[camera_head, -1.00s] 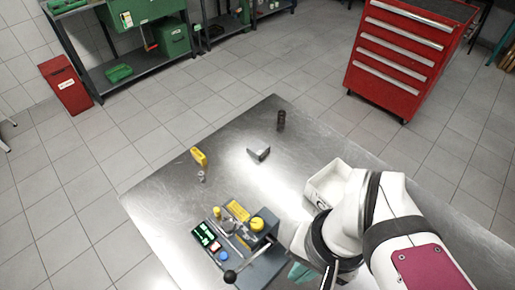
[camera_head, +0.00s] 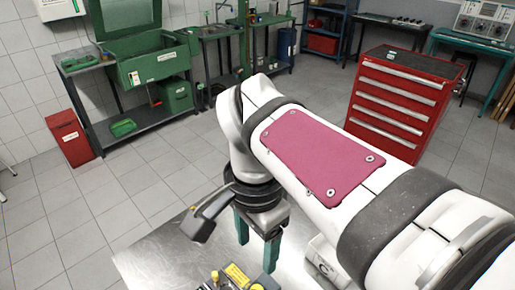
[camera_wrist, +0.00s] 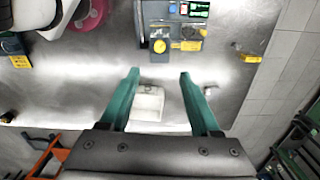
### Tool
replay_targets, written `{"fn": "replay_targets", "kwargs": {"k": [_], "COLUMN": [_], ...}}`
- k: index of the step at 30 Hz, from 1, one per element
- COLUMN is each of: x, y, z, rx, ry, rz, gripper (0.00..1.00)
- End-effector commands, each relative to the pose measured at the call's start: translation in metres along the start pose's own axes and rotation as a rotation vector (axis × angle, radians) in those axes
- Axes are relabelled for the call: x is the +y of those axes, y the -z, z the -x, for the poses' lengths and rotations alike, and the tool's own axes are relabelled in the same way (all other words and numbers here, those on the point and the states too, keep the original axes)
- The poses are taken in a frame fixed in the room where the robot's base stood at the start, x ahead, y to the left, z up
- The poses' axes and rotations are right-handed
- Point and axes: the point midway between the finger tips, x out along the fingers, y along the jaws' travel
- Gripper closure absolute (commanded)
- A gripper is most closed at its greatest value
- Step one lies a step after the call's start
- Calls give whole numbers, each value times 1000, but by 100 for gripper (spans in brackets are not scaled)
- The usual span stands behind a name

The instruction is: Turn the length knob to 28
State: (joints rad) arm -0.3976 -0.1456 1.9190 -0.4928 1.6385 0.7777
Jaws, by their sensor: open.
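The device with the knobs (camera_wrist: 176,32) stands on the metal table, at the top of the wrist view. It has a round yellow knob (camera_wrist: 159,46), yellow labels and a small lit display (camera_wrist: 197,10). I cannot read any number or tell which knob is for length. My gripper (camera_head: 256,252) hangs above the table, open and empty. Its two teal fingers also show in the wrist view (camera_wrist: 160,76), apart from the device.
A white box (camera_wrist: 148,103) is on the table, seen between my fingers; it also shows in the head view (camera_head: 322,266), partly behind my arm. A small yellow object (camera_wrist: 248,57) lies to the right in the wrist view. A red drawer cabinet (camera_head: 405,100) stands beyond the table.

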Motion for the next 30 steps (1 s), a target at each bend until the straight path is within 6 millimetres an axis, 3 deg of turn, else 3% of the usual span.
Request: {"fn": "replay_targets", "kwargs": {"k": [12, 15, 21, 29, 30], "x": [2, 2, 1, 1, 1], "y": [0, 0, 0, 0, 0], "z": [-112, -132, -151, -153, -152], "rx": [-3, -2, -1, -1, -1], "ry": [-5, -3, 1, 2, 2], "rz": [-1, -2, -2, -2, -2], "gripper": [37, 37, 37, 37, 42]}}
